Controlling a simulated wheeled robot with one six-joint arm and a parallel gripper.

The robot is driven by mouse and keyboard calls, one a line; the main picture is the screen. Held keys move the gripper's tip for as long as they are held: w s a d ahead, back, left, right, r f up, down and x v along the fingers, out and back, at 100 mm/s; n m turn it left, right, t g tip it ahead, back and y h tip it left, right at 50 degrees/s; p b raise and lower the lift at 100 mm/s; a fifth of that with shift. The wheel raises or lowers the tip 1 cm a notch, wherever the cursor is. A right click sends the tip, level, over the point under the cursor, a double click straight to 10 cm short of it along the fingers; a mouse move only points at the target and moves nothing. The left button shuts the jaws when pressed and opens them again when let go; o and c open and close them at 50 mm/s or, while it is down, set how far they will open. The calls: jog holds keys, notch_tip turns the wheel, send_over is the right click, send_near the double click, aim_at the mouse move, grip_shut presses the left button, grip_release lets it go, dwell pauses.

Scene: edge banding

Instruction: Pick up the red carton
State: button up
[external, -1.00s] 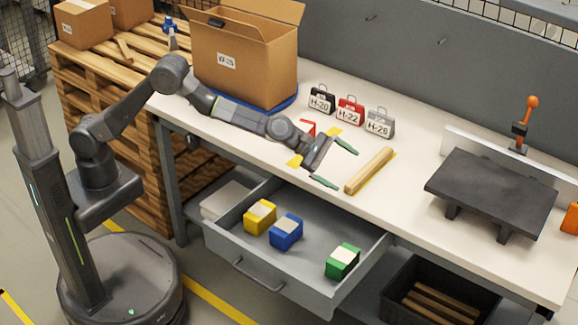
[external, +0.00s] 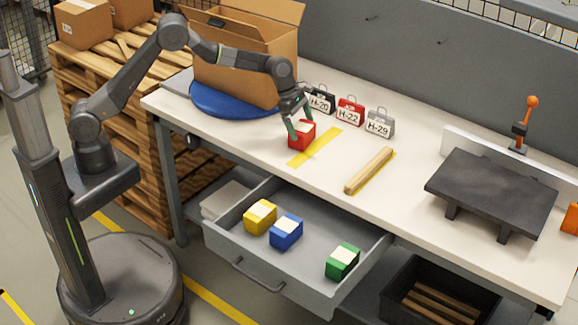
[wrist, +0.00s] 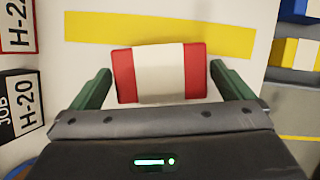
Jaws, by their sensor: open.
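The red carton (external: 302,134) stands on the white workbench beside a yellow tape strip. In the wrist view the carton (wrist: 124,76) shows its top, red with a broad white band across the middle. My gripper (external: 301,128) is above and around it, pointing down. In the wrist view my gripper (wrist: 160,82) has its green-tipped fingers on either side of the carton, with a small gap at each side. The jaws are open. The carton's lower part is hidden in the wrist view.
Black, red (external: 350,111) and grey tags stand behind the carton. A large cardboard box (external: 240,70) sits on a blue turntable (external: 225,103) to the left. A wooden strip (external: 369,170) lies to the right. The open drawer (external: 330,297) below holds yellow, blue and green cartons.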

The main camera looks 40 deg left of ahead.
aim_at(303, 127)
jog(key=x, duration=0.3)
jog(key=shift+d+f, duration=0.1)
jog(key=shift+f, duration=0.1)
jog(key=shift+c, duration=0.2)
jog(key=c, duration=0.7)
jog(key=shift+r, duration=0.15)
